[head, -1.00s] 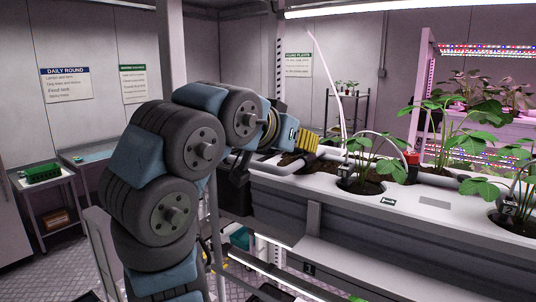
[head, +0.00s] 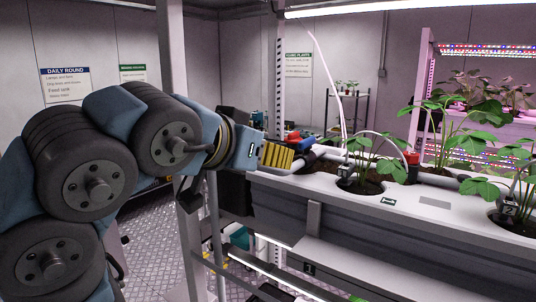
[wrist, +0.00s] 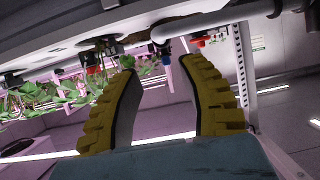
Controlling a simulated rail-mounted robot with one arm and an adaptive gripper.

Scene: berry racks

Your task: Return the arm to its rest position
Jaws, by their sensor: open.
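My gripper (head: 277,155) shows its yellow ribbed fingers just off the left end of the white planting trough (head: 330,184) in the head view. In the wrist view my gripper (wrist: 160,72) has its two fingers spread wide apart with nothing between them. The wrist picture is turned over, with the trough (wrist: 75,48) along the top and the leaves (wrist: 55,95) hanging downward. My arm is bent and fills the lower left of the head view.
Potted plants (head: 360,167) stand in the trough, with grey pipe (head: 435,180) and a red-topped fitting (head: 412,158) along it. A metal upright (head: 172,60) stands behind my arm. Open patterned floor (head: 150,235) lies left of the trough.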

